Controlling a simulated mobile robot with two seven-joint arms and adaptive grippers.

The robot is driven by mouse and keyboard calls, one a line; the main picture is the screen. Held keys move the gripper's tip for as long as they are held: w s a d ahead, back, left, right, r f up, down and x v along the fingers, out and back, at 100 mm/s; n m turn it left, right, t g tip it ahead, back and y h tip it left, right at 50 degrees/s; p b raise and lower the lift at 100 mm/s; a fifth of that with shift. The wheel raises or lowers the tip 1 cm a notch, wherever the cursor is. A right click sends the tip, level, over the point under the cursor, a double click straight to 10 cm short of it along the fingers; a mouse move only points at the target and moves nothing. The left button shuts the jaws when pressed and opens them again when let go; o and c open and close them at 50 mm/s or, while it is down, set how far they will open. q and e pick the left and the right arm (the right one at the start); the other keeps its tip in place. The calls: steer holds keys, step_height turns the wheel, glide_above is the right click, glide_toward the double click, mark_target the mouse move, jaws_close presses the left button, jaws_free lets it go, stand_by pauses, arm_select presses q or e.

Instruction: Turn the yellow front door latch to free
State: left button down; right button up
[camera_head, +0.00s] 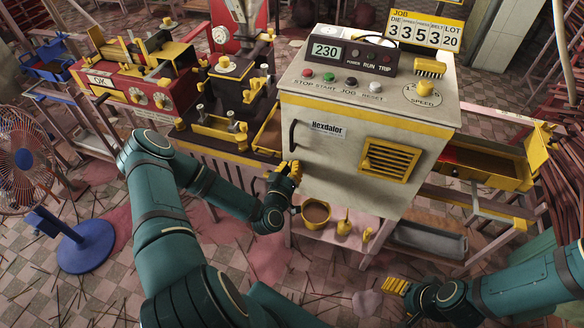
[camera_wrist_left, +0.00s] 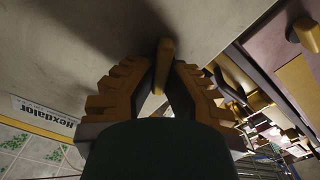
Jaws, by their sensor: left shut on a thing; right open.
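The yellow front door latch (camera_wrist_left: 164,60) shows in the left wrist view as a narrow bar standing out from the pale door. My left gripper (camera_wrist_left: 166,78) is shut on it, with one ridged yellow finger on each side. In the head view my left gripper (camera_head: 287,170) is at the lower left edge of the cream machine's front door (camera_head: 335,165), and its fingers largely hide the latch there. My right gripper (camera_head: 396,286) is open and empty, low at the right, apart from the machine.
A dark door handle (camera_head: 293,135) is just above my left gripper. A yellow pot (camera_head: 315,214) and small yellow bottles stand on the pink shelf below the door. A yellow vent (camera_head: 390,160) is on the door. A blue fan (camera_head: 30,165) stands far left.

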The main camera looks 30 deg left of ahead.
arm_select(q)
steer(key=shift+a+n, duration=0.1)
steer(key=shift+n, duration=0.9)
steer(key=c, duration=1)
jaws_free()
steer(key=v, duration=1.2)
